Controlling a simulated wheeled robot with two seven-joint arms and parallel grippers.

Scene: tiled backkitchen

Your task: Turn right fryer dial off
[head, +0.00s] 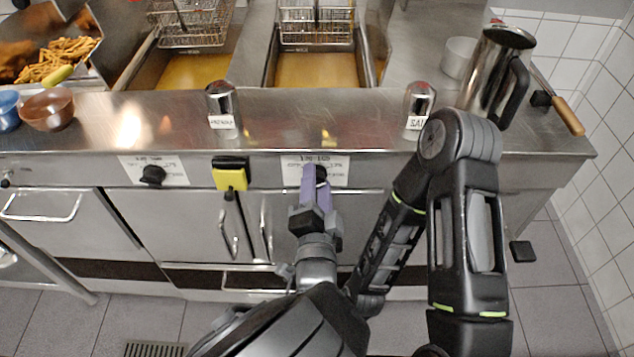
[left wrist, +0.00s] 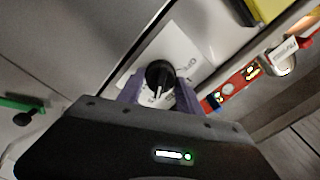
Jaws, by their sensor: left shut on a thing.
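The right fryer dial (left wrist: 159,74) is a round black knob on a white label plate in the left wrist view. A pale mark shows on its lower part, between my fingers. My left gripper (head: 316,186) has purple fingers and reaches up to the right label plate (head: 334,170) on the fryer front in the head view. The left wrist view shows its fingers (left wrist: 158,94) on both sides of the dial, shut on it. In the head view the gripper mostly hides this dial. My right arm shows at the right, but its gripper is out of view.
The left fryer dial (head: 152,174) sits on its own plate. A yellow-and-black item (head: 231,174) is on the front between them. Fryer baskets (head: 317,22), two shakers (head: 222,108), bowls (head: 48,109) and a metal jug (head: 492,70) stand above.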

